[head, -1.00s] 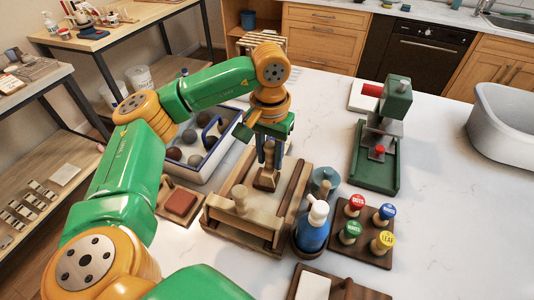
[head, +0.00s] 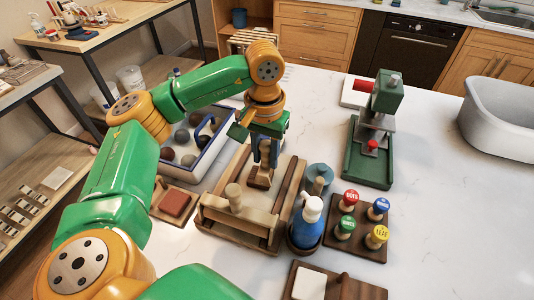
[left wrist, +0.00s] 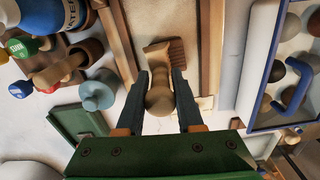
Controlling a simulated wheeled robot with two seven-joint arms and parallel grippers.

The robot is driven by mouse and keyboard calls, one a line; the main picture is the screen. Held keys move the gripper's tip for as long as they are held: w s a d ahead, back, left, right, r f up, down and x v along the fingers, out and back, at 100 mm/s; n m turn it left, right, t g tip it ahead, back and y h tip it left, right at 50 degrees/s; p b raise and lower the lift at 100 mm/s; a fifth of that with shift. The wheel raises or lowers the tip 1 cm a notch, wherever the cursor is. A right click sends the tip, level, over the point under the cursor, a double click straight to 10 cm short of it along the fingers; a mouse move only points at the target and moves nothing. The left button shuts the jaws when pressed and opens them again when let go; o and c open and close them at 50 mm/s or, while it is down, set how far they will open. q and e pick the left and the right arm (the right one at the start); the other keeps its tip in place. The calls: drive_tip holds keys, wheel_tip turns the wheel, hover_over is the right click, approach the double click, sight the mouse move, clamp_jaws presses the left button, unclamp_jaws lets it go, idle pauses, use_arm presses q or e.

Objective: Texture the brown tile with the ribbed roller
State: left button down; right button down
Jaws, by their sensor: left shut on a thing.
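The brown tile (head: 174,203) lies flat on a small wooden board left of the wooden tray, in the head view. My left gripper (head: 263,155) points down over the tray. It is shut on a wooden tool with a round knob handle and a ribbed brown head, apparently the ribbed roller (head: 260,178). In the left wrist view the fingers (left wrist: 160,82) close around its handle, and the ribbed head (left wrist: 176,52) shows beyond them. I cannot tell whether the head touches the tray floor. The gripper is right of and behind the tile. My right gripper is out of view.
A blue bottle (head: 307,225), a stamp rack (head: 345,243) and a green press (head: 370,160) stand to the right. A white bin (head: 212,163) of balls stands behind the tile.

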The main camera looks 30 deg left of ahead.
use_arm(q)
drive_tip(key=shift+s+a, duration=0.25)
drive_tip(key=shift+a, duration=0.35)
